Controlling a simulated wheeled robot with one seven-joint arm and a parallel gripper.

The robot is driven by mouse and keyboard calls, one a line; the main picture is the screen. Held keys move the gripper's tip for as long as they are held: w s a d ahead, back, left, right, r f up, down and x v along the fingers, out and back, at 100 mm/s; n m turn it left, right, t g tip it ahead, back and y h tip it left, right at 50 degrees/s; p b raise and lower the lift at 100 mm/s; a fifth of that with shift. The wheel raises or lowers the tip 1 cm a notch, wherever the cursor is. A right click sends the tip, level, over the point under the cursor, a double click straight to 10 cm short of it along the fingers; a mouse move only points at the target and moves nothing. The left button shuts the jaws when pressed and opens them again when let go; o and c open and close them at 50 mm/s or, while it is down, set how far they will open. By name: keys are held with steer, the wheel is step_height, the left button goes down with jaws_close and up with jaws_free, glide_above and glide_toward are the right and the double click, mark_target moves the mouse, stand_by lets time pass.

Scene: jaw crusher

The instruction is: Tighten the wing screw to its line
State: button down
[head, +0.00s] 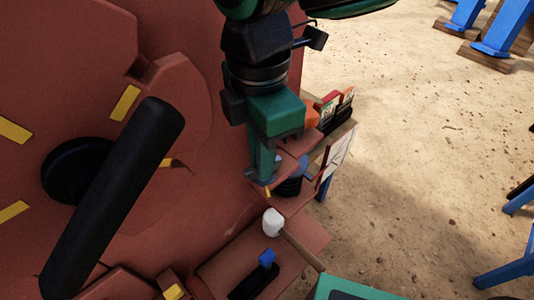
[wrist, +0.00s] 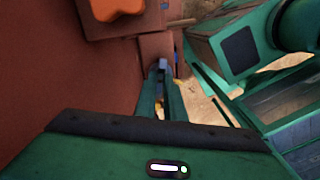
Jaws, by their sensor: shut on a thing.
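My gripper (head: 263,177) points down beside the red crusher body in the head view. Its green fingers are closed together on the wing screw (head: 250,174), a small blue-grey piece at the fingertips. In the wrist view, my gripper (wrist: 161,80) also shows its fingers meeting around the wing screw (wrist: 163,65). The fingers cover most of the screw. A small yellow mark (head: 267,191) shows just below the fingertips in the head view. I cannot tell how the wings sit relative to a line.
A large black handle (head: 115,195) stands out from the crusher at left. A white knob (head: 272,222) and a black-and-blue switch (head: 262,272) are below my gripper. A shelf with orange and dark items (head: 330,112) is behind it. Sandy ground (head: 420,130) lies open to the right.

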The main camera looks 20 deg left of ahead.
steer(key=shift+w+d+f+m, duration=0.1)
steer(key=shift+d+m, duration=0.1)
steer(key=shift+m, duration=1.2)
steer(key=c, duration=1.8)
jaws_free()
steer(key=shift+c, duration=0.2)
steer(key=shift+a+r, duration=0.1)
steer(key=shift+r, duration=0.25)
step_height(320, 180, up, 10)
steer(key=shift+r, duration=0.1)
